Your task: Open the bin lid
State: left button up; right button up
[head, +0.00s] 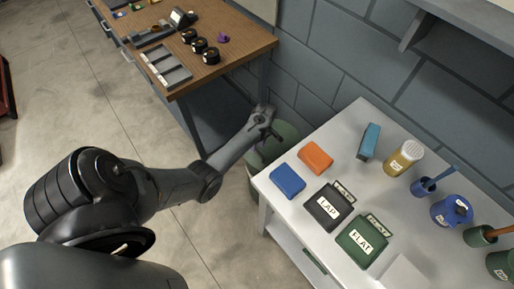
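The bin (284,131) is a round, grey-green container on the floor between the wooden bench and the white table. My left arm reaches in from the left, and its gripper (271,135) is over the bin's top, covering part of it. The fingers are small and dark here, so I cannot tell whether they are open or shut, or whether they touch the lid. The lid's edge and any handle are mostly hidden behind the gripper. My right gripper is not in view.
The white table (291,227) at right holds an orange block (315,157), a blue block (287,180), LAP and FLAT boxes, and a yellow jar (403,158). The wooden bench (235,38) holds black rolls and a grey tray. A block wall stands behind.

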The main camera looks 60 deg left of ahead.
pick_arm(q)
jog(key=shift+s+f, duration=0.15)
jog(key=shift+f, duration=0.55)
grip_shut()
